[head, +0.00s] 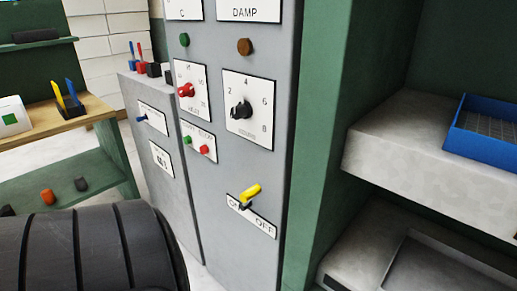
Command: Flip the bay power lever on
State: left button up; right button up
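A lever with a yellow handle (250,191) sits low on the front of the grey control panel (215,230). Its dark pivot is on a white plate (266,228) marked ON at the left and OFF at the right. The handle leans up and to the right from the pivot, towards the OFF side. Part of the ON lettering is covered by the lever. A smaller blue lever (142,118) is on the lower grey cabinet to the left; its label is too small to read. Neither gripper is in view.
Above the yellow lever are a black dial (240,109), a red dial (186,90) and green and red buttons (204,149). A green frame (318,150) and a grey ledge with a blue tray (452,140) stand at the right. A wooden-topped bench (40,128) is at the left.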

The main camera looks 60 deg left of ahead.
aim_at(247, 196)
jog(key=u, duration=1.85)
